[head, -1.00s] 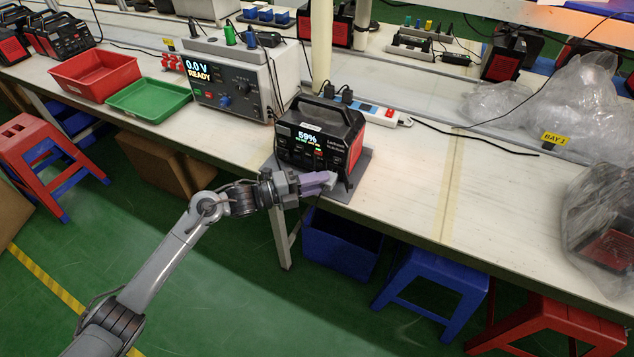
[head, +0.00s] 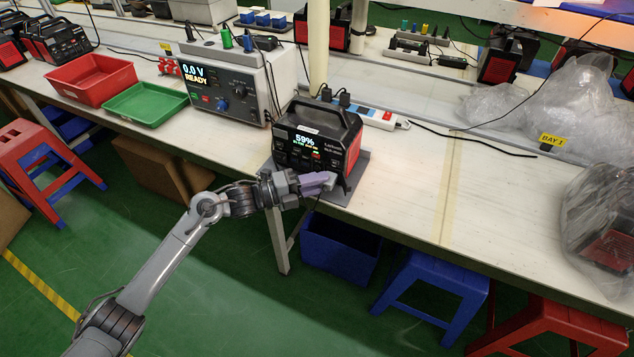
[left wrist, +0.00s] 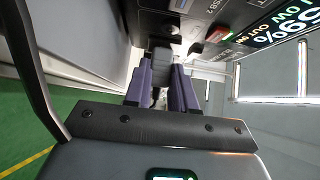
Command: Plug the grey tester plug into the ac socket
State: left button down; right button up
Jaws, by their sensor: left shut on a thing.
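The black and red power station (head: 352,140) stands upright on a grey mat (head: 345,193) at the bench's front edge. Its lit display reads 59%; it also shows at the upper right of the left wrist view (left wrist: 292,30). My left gripper (head: 328,182), with purple fingers, is in front of the station's lower front face. In the left wrist view its fingers (left wrist: 161,92) are closed on the grey tester plug (left wrist: 161,68), which points toward the front panel. I cannot tell whether the plug touches the ac socket; the socket is not clearly visible. My right gripper is out of view.
A tester box (head: 232,85) reading 0.0 V READY stands left of the station. A white power strip (head: 378,117) lies behind it. Green (head: 146,104) and red (head: 92,78) trays are further left.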

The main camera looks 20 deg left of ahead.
pick_arm(q)
jog(key=shift+w, duration=0.15)
jog(key=c, duration=0.8)
grip_release()
jog(key=shift+c, duration=0.2)
jog(key=shift+a, duration=0.1)
jog(key=p+v, duration=0.3)
jog(key=v, duration=0.7)
jog(key=shift+s+a, duration=0.2)
jog(key=shift+s, duration=0.05)
